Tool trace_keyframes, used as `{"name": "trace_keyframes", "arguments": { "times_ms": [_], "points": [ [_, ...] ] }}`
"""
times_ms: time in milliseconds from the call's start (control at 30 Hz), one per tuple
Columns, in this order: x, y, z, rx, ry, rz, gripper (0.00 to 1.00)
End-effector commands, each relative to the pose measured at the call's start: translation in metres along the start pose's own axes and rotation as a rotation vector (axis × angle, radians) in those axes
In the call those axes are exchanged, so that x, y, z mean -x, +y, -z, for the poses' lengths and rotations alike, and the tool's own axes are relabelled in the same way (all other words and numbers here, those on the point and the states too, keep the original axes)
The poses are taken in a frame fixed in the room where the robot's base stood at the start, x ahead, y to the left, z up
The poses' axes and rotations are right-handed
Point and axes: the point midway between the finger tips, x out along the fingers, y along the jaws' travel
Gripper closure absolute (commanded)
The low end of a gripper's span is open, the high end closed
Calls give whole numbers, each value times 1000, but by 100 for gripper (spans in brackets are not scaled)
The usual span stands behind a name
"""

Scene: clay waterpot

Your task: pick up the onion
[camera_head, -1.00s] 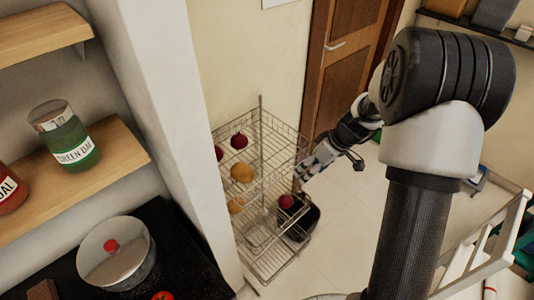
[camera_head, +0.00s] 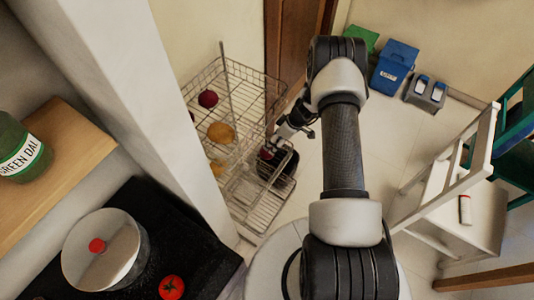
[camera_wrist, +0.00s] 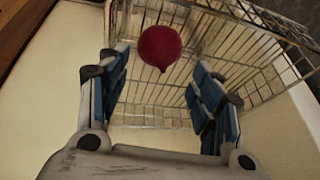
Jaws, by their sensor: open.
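A dark red onion (camera_wrist: 160,47) shows in the wrist view, with its pointed end toward me. It is beyond my open gripper (camera_wrist: 159,82), between the lines of the two fingers, and I see no finger touching it.
A white chair (camera_head: 440,190) stands to the right. Some floor between is clear.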

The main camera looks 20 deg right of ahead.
Motion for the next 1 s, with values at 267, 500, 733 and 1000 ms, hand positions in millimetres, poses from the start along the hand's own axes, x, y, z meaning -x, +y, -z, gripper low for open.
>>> {"name": "trace_keyframes", "arguments": {
  "times_ms": [267, 500, 733, 1000],
  "points": [
    [-27, 0, 0, 0, 0, -1, 40],
    [-51, 1, -6, -1, -1, 1, 40],
    [-78, 2, -6, 1, 1, -1, 40],
    [-77, 2, -6, 0, 1, -1, 45]
  ]
}}
